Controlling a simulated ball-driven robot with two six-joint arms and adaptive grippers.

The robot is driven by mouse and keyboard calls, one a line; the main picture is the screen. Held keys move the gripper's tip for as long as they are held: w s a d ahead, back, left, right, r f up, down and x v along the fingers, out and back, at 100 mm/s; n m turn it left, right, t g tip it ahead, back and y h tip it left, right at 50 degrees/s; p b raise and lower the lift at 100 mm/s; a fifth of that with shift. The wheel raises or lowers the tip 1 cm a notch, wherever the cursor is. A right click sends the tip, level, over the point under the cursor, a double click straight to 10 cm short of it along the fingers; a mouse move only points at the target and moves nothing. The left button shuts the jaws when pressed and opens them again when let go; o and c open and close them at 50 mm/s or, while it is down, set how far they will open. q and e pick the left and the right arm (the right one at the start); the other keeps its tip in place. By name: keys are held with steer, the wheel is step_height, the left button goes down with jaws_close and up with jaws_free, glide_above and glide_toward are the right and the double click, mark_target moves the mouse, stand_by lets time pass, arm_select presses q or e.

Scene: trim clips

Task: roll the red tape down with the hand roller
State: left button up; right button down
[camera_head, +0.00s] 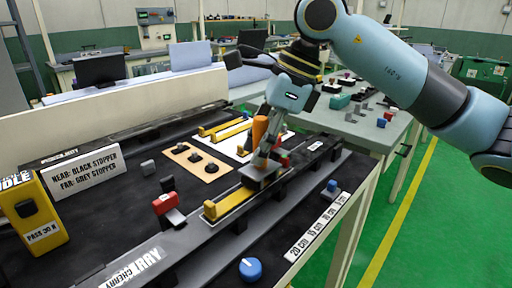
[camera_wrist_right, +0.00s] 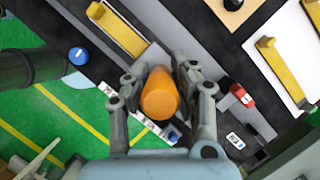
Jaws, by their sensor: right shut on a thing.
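My right gripper (camera_head: 266,150) is shut on the orange handle of the hand roller (camera_head: 260,130), low over the long dark rail on the bench. In the right wrist view the orange roller handle (camera_wrist_right: 160,95) sits between the two fingers of my right gripper (camera_wrist_right: 163,80). The roller's lower end is hidden by fingers and handle, so I cannot tell whether it touches the rail. Another red piece (camera_wrist_right: 243,96) shows beyond the fingers in the wrist view. I cannot make out the red tape for certain. My left gripper is out of view.
A yellow bar (camera_head: 229,204) lies along the rail left of the gripper. A tan board (camera_head: 197,162) with black knobs lies behind. A yellow box (camera_head: 41,215) stands far left. A blue knob (camera_head: 250,269) and a centimetre strip (camera_head: 318,222) lie in front on the black mat.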

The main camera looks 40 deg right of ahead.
steer(key=shift+d+f, duration=0.15)
steer(key=shift+d, duration=1.1)
steer(key=shift+w, duration=0.1)
steer(key=shift+w+r+p, duration=0.1)
steer(key=shift+r+p, duration=0.3)
steer(key=shift+r, duration=0.45)
step_height(320, 180, up, 7)
steer(key=p, duration=0.3)
steer(key=shift+f, duration=0.2)
steer(key=shift+f, duration=0.1)
